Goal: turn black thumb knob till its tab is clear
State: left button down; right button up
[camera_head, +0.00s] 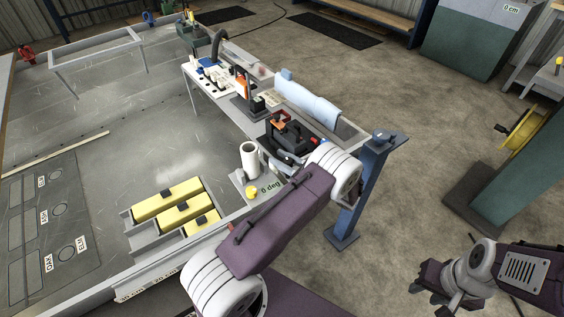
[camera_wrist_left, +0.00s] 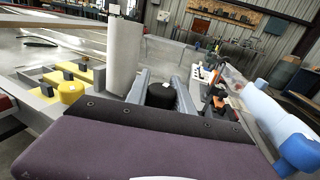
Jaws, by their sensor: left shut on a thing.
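The black thumb knob (camera_wrist_left: 160,95) shows in the left wrist view as a short dark cylinder. My left gripper (camera_wrist_left: 159,88) has its two grey fingers on either side of it and is shut on it. The knob's tab cannot be made out. In the head view my left gripper (camera_head: 284,159) is at the bench's near right corner, and the knob is hidden there by my arm. My right gripper (camera_head: 432,287) is low at the lower right, away from the bench, and its finger gap cannot be made out.
A white roll (camera_head: 249,160) stands close beside my left gripper, with a yellow round piece (camera_head: 251,192) and a "0 deg" label near it. Yellow blocks (camera_head: 165,199) sit in a grey tray. A blue-white roll (camera_head: 306,101) lies behind.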

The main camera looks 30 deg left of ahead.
pick_arm(q)
jog(key=shift+s+f+n+g+b, duration=0.1)
jog(key=shift+n+g+b, duration=0.2)
jog(key=shift+g, duration=0.25)
jog(key=shift+s+f+n+g+b, duration=0.1)
jog(key=shift+n+g+b, duration=0.1)
jog(key=shift+n+g, duration=0.3)
jog(key=shift+r+g, duration=0.15)
jog(key=shift+g, duration=0.1)
jog(key=c, duration=1.1)
grip_release()
jog(key=d, duration=0.9)
